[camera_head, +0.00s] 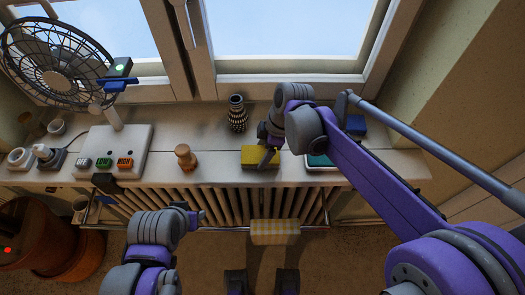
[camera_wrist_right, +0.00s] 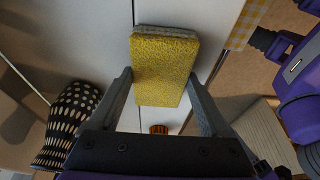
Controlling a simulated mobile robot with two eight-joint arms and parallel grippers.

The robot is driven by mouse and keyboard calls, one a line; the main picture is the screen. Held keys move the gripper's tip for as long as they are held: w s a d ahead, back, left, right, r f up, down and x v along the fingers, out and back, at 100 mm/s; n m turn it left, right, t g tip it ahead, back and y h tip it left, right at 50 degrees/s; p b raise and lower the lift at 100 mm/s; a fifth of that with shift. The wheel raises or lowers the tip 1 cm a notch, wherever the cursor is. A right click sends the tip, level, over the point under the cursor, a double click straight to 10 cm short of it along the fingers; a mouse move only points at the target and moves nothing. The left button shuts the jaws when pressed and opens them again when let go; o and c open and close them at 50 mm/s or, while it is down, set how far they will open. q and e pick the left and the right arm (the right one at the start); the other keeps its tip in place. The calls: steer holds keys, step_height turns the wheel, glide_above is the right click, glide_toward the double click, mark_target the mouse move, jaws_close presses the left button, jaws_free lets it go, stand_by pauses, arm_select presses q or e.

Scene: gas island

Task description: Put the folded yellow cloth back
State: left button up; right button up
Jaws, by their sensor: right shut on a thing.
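The folded yellow cloth (camera_head: 257,153) is a flat, textured yellow block with a paler layer on one side. It is at the sill's front part, between the fingers of my right gripper (camera_head: 265,153). In the right wrist view the cloth (camera_wrist_right: 162,70) sits between the two grey fingertips of the right gripper (camera_wrist_right: 164,92), which is shut on it. I cannot tell whether the cloth touches the sill. My left arm shows low in the head view, with the left gripper (camera_head: 196,217) small and its jaws unclear.
A wooden peg-like piece (camera_head: 185,157) and a dotted dark vase (camera_head: 237,113) stand on the sill (camera_head: 215,167). A teal-edged tray (camera_head: 318,160) and a blue block (camera_head: 355,125) lie right, partly behind my arm. A checked cloth (camera_head: 275,232) hangs on the front rail. A fan (camera_head: 57,75) stands left.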

steer(key=shift+f, duration=0.1)
steer(key=o, duration=1.3)
steer(key=shift+c, duration=0.2)
steer(key=shift+r, duration=0.25)
steer(key=p+v, duration=0.1)
steer(key=v, duration=1.1)
steer(key=s+d+f+m+t+h, duration=0.1)
steer(key=s+d+f+m+t, duration=0.1)
steer(key=s+d+f+m, duration=0.4)
steer(key=s+d+f+m+t+h, duration=0.2)
steer(key=s+d+f+m, duration=0.4)
steer(key=s+m, duration=0.5)
steer(key=shift+d+f+m+t, duration=0.25)
steer(key=shift+d+m+t, duration=0.3)
steer(key=shift+d, duration=0.25)
